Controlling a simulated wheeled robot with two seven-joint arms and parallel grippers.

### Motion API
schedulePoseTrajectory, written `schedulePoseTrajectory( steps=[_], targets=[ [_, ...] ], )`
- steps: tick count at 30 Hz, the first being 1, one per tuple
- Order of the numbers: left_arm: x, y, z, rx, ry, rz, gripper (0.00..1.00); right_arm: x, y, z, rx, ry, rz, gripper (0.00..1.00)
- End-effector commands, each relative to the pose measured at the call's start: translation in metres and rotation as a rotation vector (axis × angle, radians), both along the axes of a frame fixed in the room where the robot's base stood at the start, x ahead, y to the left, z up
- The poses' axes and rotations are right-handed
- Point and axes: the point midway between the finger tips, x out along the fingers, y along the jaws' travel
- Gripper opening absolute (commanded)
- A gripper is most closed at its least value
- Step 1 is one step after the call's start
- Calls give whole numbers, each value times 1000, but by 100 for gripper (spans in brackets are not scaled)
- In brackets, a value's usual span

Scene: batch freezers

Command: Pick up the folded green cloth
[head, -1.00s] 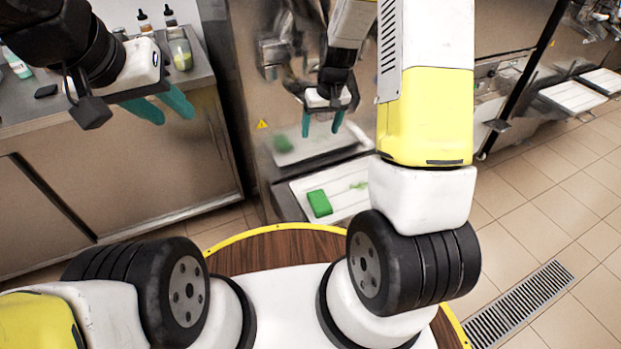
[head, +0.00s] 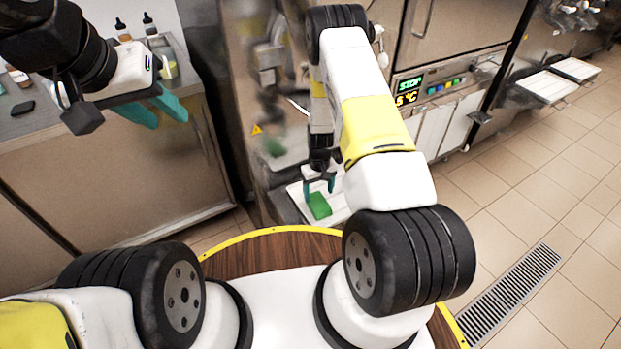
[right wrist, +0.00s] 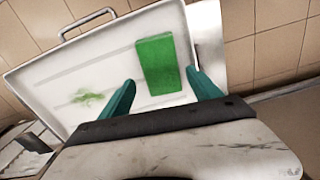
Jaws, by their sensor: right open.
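The folded green cloth (head: 320,206) lies flat on a white tray (head: 339,211) at the front of the freezer. In the right wrist view the cloth (right wrist: 160,64) is a green rectangle on the white tray (right wrist: 60,90), beside a green smear. My right gripper (head: 319,187) is open just above the cloth. In the right wrist view its teal fingertips (right wrist: 160,86) are spread, with the cloth's near end between and beyond them. I cannot tell whether they touch it. My left gripper (head: 164,107) is at upper left, near the counter, its teal fingers apart and empty.
A metal counter (head: 100,125) with bottles (head: 123,30) and a dark phone-like object (head: 22,108) stands at the left. The freezer's panel (head: 430,88) reads STOP. Other white trays (head: 546,86) are at the right. A drain grate (head: 512,293) lies in the tiled floor.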

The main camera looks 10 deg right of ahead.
Motion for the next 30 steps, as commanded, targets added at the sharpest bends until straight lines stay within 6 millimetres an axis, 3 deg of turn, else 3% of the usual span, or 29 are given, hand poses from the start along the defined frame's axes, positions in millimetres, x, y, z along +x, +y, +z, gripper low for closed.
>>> schedulePoseTrajectory(
  steps=[10, 20, 28, 30],
  targets=[
    [0, 0, 0, 0, 0, 0, 36, -5, 0, -48, 1, 1, 0, 73],
    [0, 0, 0, 0, 0, 0, 36, -4, 1, -55, 0, -1, 0, 73],
    [0, 0, 0, 0, 0, 0, 36, -5, 1, -55, 0, -1, 0, 22],
    [0, 0, 0, 0, 0, 0, 36, -4, 1, -55, 0, -1, 0, 21]
  ],
)
